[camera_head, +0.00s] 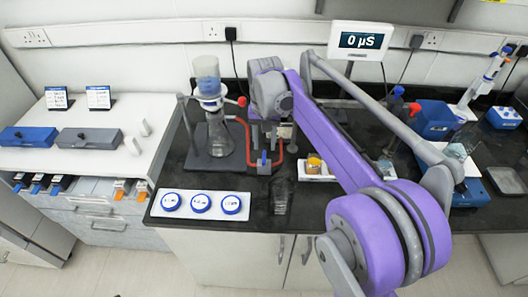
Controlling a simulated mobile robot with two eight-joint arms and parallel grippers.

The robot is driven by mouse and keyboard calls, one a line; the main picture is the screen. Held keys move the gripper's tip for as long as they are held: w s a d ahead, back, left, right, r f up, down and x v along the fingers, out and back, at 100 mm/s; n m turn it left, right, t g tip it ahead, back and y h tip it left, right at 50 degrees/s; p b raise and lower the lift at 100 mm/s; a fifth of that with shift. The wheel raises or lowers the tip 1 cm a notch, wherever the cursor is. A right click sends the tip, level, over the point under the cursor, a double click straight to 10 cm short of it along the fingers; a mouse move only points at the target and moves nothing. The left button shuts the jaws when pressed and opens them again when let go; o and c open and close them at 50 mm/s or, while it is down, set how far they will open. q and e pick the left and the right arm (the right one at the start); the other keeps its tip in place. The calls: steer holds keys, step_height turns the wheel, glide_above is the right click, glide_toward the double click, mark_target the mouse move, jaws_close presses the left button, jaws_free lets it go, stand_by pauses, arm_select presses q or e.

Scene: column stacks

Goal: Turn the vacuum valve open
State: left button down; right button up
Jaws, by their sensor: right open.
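A glass filter flask (219,135) stands on a dark base at the left of the black bench, with a blue-tinted funnel (207,75) on top. Red tubing (282,150) runs from it to a small valve with a blue handle (264,159), low and to the right of the flask. My purple right arm reaches in from the lower right. My right gripper (274,127) is open, pointing down just above and behind the valve, apart from the handle as far as I can see. The arm hides part of the gripper. My left gripper is not in view.
A white tray with three blue-rimmed discs (201,205) lies at the front left. A glass beaker (281,198) and an amber-topped jar (314,165) stand near the valve. A display (362,41) reads 0 µS. Blue instruments (434,119) stand on the right.

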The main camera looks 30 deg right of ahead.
mark_target(264, 156)
steer(key=shift+w+f, duration=0.1)
steer(key=shift+f, duration=2.2)
steer(key=shift+c, duration=0.2)
jaws_close()
